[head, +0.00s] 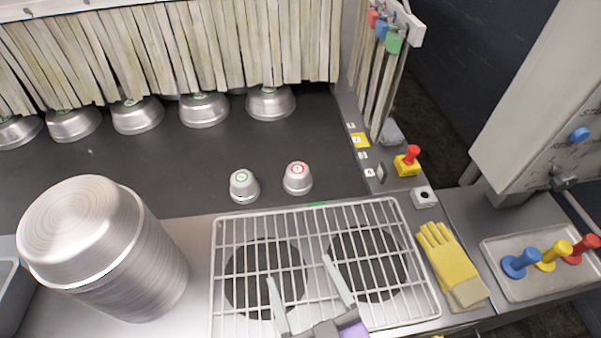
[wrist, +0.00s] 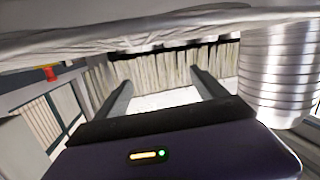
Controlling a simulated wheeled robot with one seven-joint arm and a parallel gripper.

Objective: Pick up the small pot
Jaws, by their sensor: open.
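Two small metal pots stand upside down on the dark belt in the head view. One has a green mark on top (head: 244,186), and the other, to its right, has a red mark (head: 297,178). I cannot tell which one the task means. My gripper (head: 298,269) is open and empty over the wire rack, on the near side of both pots and apart from them. In the wrist view my gripper's two fingers (wrist: 161,80) are spread with nothing between them. I cannot make out either small pot there.
A tall stack of pans (head: 150,260) stands left of the wire rack (head: 420,290); it also shows in the wrist view (wrist: 277,75). Larger pans (head: 270,103) line the curtain (head: 230,45). Yellow gloves (head: 452,265) and a tray of colored handles (head: 510,293) lie right.

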